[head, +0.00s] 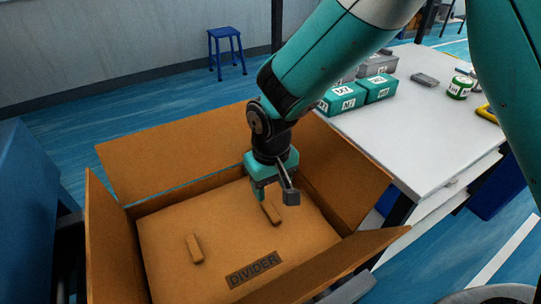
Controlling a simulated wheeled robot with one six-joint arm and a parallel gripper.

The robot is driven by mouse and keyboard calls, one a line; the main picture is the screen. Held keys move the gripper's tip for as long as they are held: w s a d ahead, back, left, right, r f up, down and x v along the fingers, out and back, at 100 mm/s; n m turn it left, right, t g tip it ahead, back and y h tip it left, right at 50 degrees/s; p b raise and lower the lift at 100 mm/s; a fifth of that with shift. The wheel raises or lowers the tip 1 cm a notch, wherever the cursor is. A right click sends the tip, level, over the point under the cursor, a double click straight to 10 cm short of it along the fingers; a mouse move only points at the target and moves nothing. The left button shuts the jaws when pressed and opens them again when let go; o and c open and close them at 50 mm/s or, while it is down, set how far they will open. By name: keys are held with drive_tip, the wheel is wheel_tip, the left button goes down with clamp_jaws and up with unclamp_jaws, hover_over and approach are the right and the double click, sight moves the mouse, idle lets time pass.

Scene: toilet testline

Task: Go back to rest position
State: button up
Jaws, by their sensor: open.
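My gripper (274,196) is open and points down inside an open cardboard box (175,151). A brown divider (190,232) marked "DIVIDER" lies flat in the box. Two small brown raised handles show on the divider: a left one (194,249) and a right one (271,213). My gripper is over the right handle, with its fingers close to it; I cannot tell whether they touch it. My arm comes down from the upper right and hides part of the box's back wall.
A white table (434,127) at the right holds several labelled teal boxes (342,98), a grey block (424,79) and a green roll (459,87). A blue stool (227,52) stands at the back. A blue object (30,210) is at the left. Box flaps stick outward around the opening.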

drive_tip(key=s+d+r+y+p, duration=0.1)
drive_tip(key=s+d+r+p, duration=0.2)
drive_tip(key=r, duration=0.8)
drive_tip(key=s+d+r+y+p, duration=0.15)
drive_tip(key=s+d+r, duration=0.3)
drive_tip(key=r, duration=0.55)
drive_tip(key=s+d+r+n+y+p, duration=0.1)
drive_tip(key=s+d+r+p, duration=0.2)
drive_tip(key=s, duration=0.6)
wheel_tip(320, 180, up, 3)
drive_tip(key=shift+s+d+f+n+y, duration=0.1)
drive_tip(key=shift+s+d+n+y, duration=0.3)
drive_tip(key=shift+d, duration=0.45)
